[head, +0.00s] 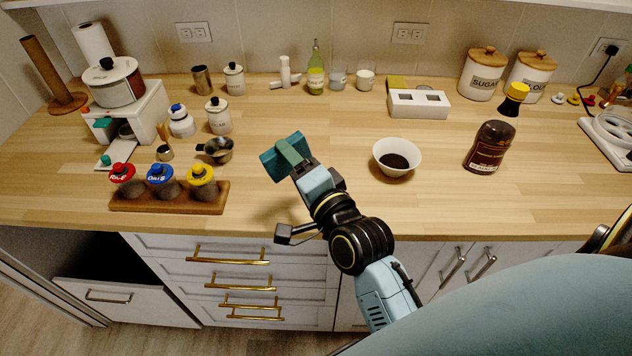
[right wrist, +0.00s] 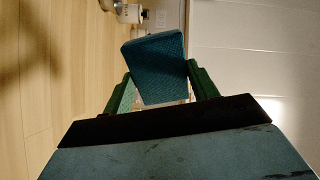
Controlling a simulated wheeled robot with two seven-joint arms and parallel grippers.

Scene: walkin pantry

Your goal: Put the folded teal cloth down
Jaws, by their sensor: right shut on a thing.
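The folded teal cloth (head: 276,162) is a small flat block in the head view, over the middle of the wooden counter. My right gripper (head: 293,152) is shut on it, with green fingers on either side. In the right wrist view the cloth (right wrist: 155,62) stands between the two fingers of the gripper (right wrist: 160,88) and sticks out past their tips. It seems held above the counter, but the gap below it is hard to tell. My left gripper is not in view.
The wooden counter (head: 290,210) is bare around the cloth. A white bowl (head: 396,157) and a dark jar (head: 490,147) stand to the right. A rack of shakers (head: 168,196) and a metal pot (head: 217,150) are to the left. A white box (head: 418,104) stands behind.

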